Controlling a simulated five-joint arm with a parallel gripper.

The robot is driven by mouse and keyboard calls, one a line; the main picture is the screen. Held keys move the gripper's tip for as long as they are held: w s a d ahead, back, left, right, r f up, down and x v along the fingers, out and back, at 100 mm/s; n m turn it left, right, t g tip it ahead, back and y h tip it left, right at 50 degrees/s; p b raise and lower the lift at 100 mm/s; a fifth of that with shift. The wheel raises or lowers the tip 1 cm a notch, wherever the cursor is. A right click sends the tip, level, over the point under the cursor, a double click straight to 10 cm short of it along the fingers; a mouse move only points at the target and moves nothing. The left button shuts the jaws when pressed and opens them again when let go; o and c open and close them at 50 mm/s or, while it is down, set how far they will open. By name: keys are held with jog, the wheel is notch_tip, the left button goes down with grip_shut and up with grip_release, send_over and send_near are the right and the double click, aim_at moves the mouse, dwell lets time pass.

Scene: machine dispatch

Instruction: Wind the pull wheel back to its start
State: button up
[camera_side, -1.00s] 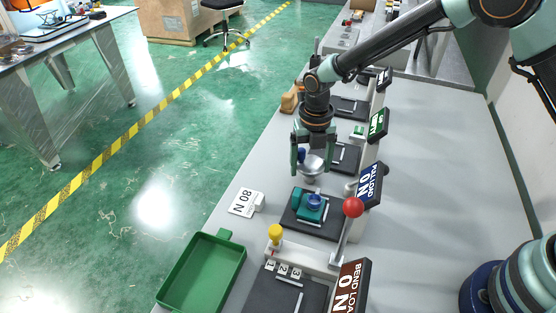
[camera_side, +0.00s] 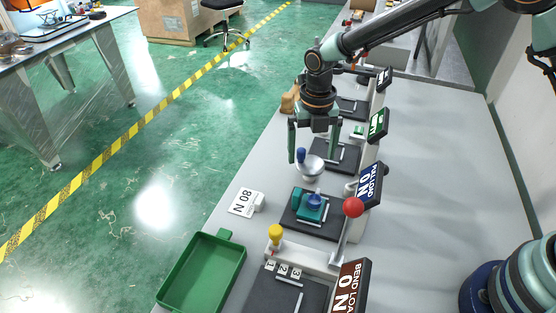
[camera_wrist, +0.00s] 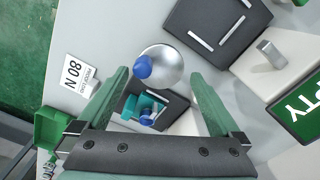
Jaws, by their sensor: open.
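The pull wheel is a silver disc (camera_side: 311,168) with a blue knob (camera_side: 301,155) near its edge, at the pull station. In the wrist view, the disc (camera_wrist: 172,62) lies between and beyond my fingers, with its blue knob (camera_wrist: 142,67) on the left side. My gripper (camera_side: 313,158) is open and empty above the wheel, its fingers apart on either side. In the wrist view, my gripper (camera_wrist: 158,85) touches neither disc nor knob. The pull load sign (camera_side: 370,186) stands to the right of the wheel; its lower digits read 0 N.
A teal fixture with a blue round part (camera_side: 314,200) sits on a dark plate in front of the wheel. A red-ball lever (camera_side: 353,207), a yellow knob (camera_side: 276,232) and a green tray (camera_side: 188,290) are nearer the camera. An 80 N card (camera_side: 243,203) lies left.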

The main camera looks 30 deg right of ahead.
aim_at(311, 164)
notch_tip(311, 164, up, 8)
jog(key=shift+r, duration=0.15)
dwell(0.4)
jog(key=s+d+r+m+t, duration=0.1)
jog(key=s+d+r+m, duration=0.3)
jog(key=m, duration=0.4)
jog(key=s+d+r+m+t, duration=0.2)
jog(key=d+r+m, duration=0.3)
jog(key=r+m, duration=0.15)
jog(key=s+d+m+t, duration=0.1)
jog(key=s+d+m, duration=0.2)
jog(key=m, duration=0.6)
jog(key=s+d+m+t, duration=0.1)
jog(key=s+d+m, duration=0.2)
jog(key=s+m, duration=0.4)
jog(key=shift+d+m+t, duration=0.2)
jog(key=shift+m+t, duration=0.1)
jog(key=shift+m, duration=0.75)
